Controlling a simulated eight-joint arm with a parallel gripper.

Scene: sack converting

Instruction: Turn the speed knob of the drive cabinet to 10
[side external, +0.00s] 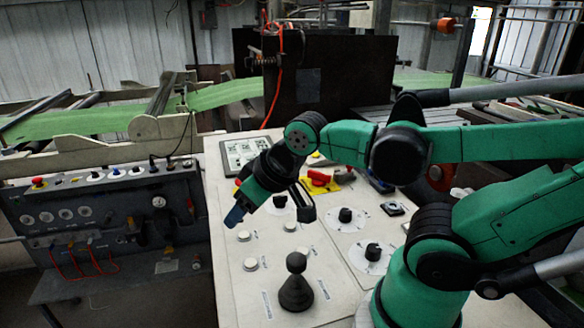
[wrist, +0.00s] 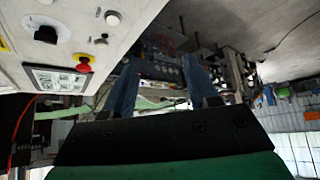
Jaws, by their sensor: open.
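The white sloped cabinet panel (side external: 225,285) carries black knobs on round dials. One knob (side external: 345,214) is right of centre, another knob (side external: 373,251) is nearer the front, and a third (side external: 279,201) is partly hidden behind my arm. I cannot tell which is the speed knob; the dial figures are too small to read.
A black joystick (side external: 296,285) stands upright at the panel's front. White buttons (side external: 245,236) lie beside it. A red switch on a yellow plate (side external: 320,178) is behind. A grey console (side external: 100,225) stands left across a gap, with red cables.

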